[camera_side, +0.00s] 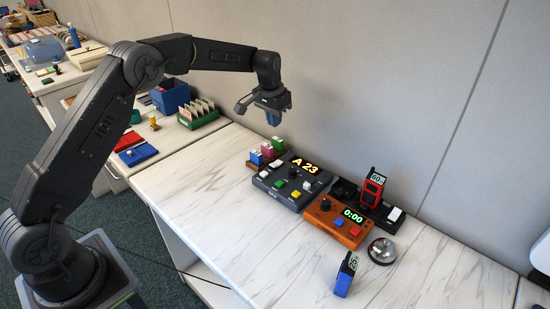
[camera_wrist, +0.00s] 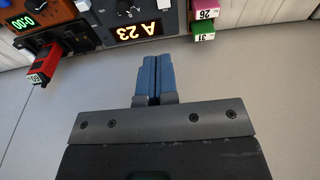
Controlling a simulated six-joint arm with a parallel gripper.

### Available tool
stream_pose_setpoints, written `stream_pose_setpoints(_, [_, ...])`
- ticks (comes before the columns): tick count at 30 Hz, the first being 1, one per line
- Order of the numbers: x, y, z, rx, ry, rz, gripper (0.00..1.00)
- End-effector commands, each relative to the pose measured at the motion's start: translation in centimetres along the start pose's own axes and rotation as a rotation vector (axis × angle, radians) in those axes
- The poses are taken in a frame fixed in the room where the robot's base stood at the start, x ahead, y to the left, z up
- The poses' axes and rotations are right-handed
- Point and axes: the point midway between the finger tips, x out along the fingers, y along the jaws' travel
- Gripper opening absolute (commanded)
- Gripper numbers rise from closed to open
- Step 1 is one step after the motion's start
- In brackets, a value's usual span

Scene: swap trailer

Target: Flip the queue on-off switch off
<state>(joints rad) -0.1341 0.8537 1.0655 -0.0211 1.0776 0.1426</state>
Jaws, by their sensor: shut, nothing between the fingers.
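The queue unit is a dark grey box (camera_side: 287,198) with a lit display (camera_side: 304,165) reading "A 23" and several coloured controls on its sloped face. The display also shows in the wrist view (camera_wrist: 138,30), at the top, with a dark knob (camera_wrist: 129,7) beyond it. Which small control is the on-off switch, and its position, I cannot tell. My gripper (camera_side: 273,119) hangs in the air, well above and behind the box near the wall, touching nothing. Its blue fingers are shut together and empty, as the wrist view shows (camera_wrist: 154,70).
An orange timer box (camera_side: 322,215) reading "0:00" stands right of the queue unit. A red tag (camera_side: 373,187) stands in a black rack behind it. Coloured tags stand at the unit's left. The left tabletop is clear.

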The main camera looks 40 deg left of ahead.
Motion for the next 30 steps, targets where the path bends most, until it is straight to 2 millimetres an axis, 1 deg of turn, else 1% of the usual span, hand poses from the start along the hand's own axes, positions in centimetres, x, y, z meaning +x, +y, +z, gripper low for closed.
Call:
stream_pose_setpoints(1, [0.5,-0.1,-0.1,-0.001,-0.004,0.001,0.00])
stream_pose_setpoints(3, [0.9,-0.2,-0.3,0.000,-0.006,0.001,0.00])
stream_pose_setpoints(14, [1.1,-0.2,-0.3,0.000,-0.007,0.001,0.00])
stream_pose_setpoints(17, [1.5,-0.2,-0.3,0.000,-0.008,0.001,0.00])
stream_pose_setpoints(20, [2.6,-0.2,-0.3,0.000,-0.009,0.001,0.00])
stream_pose_setpoints(23, [4.4,-0.2,-0.2,0.001,-0.010,0.001,0.00])
stream_pose_setpoints(30, [9.4,-0.2,-0.2,0.001,-0.010,0.002,0.00])
